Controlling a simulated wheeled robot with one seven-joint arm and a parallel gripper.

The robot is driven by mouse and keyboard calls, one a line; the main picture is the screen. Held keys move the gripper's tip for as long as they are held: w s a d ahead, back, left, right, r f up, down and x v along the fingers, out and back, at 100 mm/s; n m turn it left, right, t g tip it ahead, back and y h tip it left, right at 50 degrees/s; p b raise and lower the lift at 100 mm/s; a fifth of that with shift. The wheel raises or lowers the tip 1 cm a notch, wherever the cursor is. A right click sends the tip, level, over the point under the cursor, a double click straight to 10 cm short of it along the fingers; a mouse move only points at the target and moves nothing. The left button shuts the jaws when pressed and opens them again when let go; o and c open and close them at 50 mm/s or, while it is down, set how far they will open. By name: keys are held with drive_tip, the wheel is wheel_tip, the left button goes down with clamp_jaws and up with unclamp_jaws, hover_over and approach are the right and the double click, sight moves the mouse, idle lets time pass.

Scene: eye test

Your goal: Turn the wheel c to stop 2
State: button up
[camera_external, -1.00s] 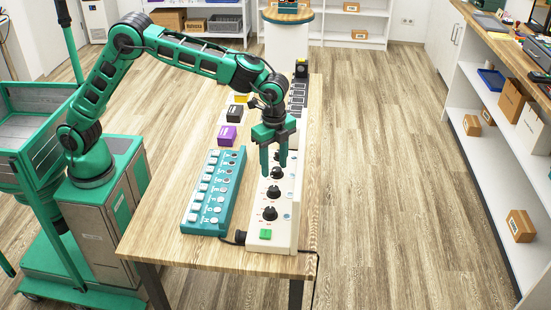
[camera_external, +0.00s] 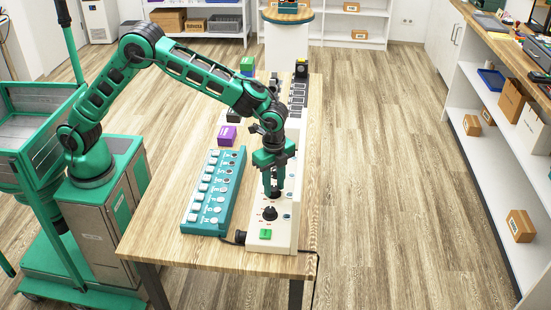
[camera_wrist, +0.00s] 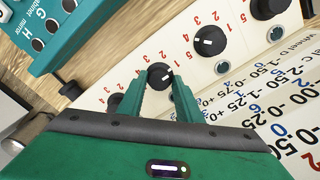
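The white wheel panel (camera_external: 259,222) lies along the table's right side, with a row of black wheels and red stop numbers. My gripper (camera_external: 273,193) points down at the wheel behind the front wheel (camera_external: 269,214). In the wrist view my gripper (camera_wrist: 159,88) has its two fingers apart, on either side of a black wheel (camera_wrist: 158,71) with a white mark. Whether the fingers touch it, I cannot tell. Another wheel (camera_wrist: 208,41) sits to its upper right. The stop the mark points to is unclear.
A teal panel with white switches (camera_external: 208,210) lies just left of the wheel panel. A green button (camera_external: 265,234) is at the wheel panel's front end. A purple block (camera_external: 227,135) stands farther back. The wooden table (camera_external: 165,225) is bare at front left.

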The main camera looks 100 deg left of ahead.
drive_tip(key=c, duration=0.6)
drive_tip(key=shift+o, duration=0.2)
drive_tip(key=shift+n, duration=0.4)
drive_tip(key=n, duration=0.7)
drive_tip(key=shift+w+r, duration=0.1)
drive_tip(key=shift+n, duration=0.4)
drive_tip(key=o, duration=1.1)
drive_tip(key=shift+c, duration=0.2)
